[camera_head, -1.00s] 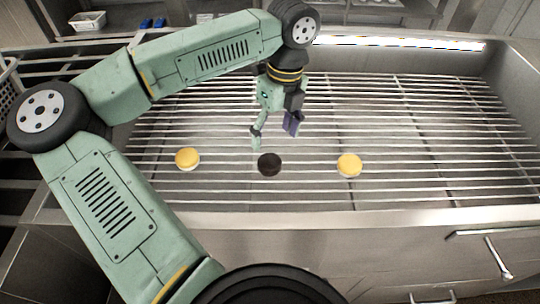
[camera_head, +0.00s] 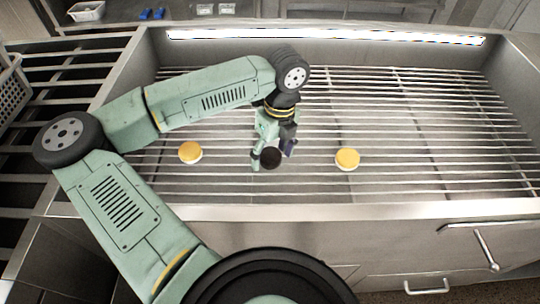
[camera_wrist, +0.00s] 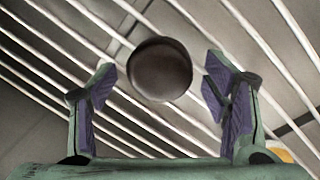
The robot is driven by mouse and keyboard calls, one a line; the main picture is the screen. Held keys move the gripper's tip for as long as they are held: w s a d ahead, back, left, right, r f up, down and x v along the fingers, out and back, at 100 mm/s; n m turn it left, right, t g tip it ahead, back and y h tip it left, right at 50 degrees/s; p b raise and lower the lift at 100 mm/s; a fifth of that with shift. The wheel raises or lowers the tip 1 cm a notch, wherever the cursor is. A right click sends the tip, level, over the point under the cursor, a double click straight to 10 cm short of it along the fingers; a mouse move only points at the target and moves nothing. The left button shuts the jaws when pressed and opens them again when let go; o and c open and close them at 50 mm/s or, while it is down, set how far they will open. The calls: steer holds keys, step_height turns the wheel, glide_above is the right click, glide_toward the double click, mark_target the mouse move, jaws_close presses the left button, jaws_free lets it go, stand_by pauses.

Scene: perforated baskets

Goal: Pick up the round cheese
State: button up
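A dark brown round piece (camera_head: 270,159), which may be the round cheese, lies on the wire rack. My gripper (camera_head: 273,155) is low over it, with a finger to each side. In the wrist view the dark piece (camera_wrist: 160,69) lies between the open fingers (camera_wrist: 160,85), with a gap on both sides. Two round yellow pieces with pale undersides lie on the rack, one to the left (camera_head: 190,152) and one to the right (camera_head: 348,159). I cannot tell from looks alone which round piece is the cheese.
The wire rack (camera_head: 430,150) sits in a metal basin with a raised front rim (camera_head: 400,212). Its right side is bare. A perforated basket (camera_head: 12,90) stands at the far left. A white tray (camera_head: 86,11) and blue items (camera_head: 152,14) are at the back.

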mark_target(272, 154)
steer(key=c, duration=1.1)
steer(key=shift+r, duration=0.1)
steer(key=shift+c, duration=0.2)
step_height(272, 154, up, 18)
steer(key=b, duration=0.3)
steer(key=shift+b, duration=0.3)
